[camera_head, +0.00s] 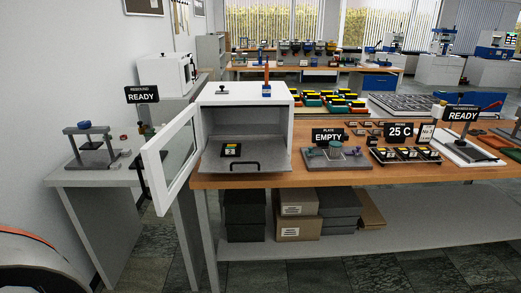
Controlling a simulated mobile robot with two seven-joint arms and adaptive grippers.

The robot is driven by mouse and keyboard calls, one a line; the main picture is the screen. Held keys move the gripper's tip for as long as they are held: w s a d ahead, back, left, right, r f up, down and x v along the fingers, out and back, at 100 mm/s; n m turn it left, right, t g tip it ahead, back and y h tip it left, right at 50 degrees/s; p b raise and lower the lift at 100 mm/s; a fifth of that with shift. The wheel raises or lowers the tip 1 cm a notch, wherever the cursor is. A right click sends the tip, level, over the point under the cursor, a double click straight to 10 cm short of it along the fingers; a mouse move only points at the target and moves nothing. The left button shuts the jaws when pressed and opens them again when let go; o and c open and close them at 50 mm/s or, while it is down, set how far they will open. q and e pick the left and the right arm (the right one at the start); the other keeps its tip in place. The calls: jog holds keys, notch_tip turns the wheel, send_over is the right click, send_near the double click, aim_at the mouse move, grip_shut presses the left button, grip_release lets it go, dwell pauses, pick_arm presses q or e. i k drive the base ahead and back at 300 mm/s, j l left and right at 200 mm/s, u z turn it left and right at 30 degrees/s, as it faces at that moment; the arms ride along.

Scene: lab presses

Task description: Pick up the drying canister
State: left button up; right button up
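Nothing in view can be told for certain as the drying canister. A white cabinet (248,97) stands on the left end of the wooden bench, with its glazed door (172,160) swung open to the left. On the cabinet top are a blue object with an upright orange part (267,88) and a small dark knob-like piece (222,87). Neither of my grippers is in view.
A grey side table (75,177) stands left. Boxes (298,215) sit on the lower shelf. Floor in front is clear.

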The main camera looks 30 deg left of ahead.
aim_at(334, 147)
jog(key=i+l+u, duration=0.15)
jog(key=i+l, duration=0.35)
jog(key=i+l+u, duration=0.15)
jog(key=i+l, duration=0.35)
jog(key=l, duration=0.25)
